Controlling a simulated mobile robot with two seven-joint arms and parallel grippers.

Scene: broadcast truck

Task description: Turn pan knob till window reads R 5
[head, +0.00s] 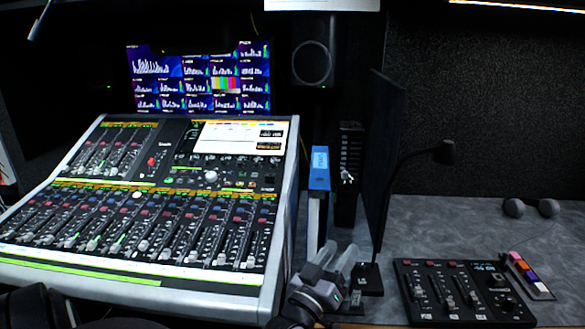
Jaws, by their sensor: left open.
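A small black control panel (462,291) lies on the grey desktop at the lower right. It has several faders and, at its right end, a dark round knob (508,303); I cannot tell for certain that this is the pan knob. A small window with a readout is too small to make out here. My left gripper (337,257) is at the bottom centre, left of the panel and apart from it. Its two pale fingers are open with nothing seen between them. My right gripper is not in view.
A large mixing console (150,277) fills the left. A blue-topped binder (319,168), a black rack-like box (349,170) and a thin dark screen (380,155) stand beyond my gripper. A desk lamp (443,152) arches near the panel. A strip of coloured blocks (530,276) lies right of it.

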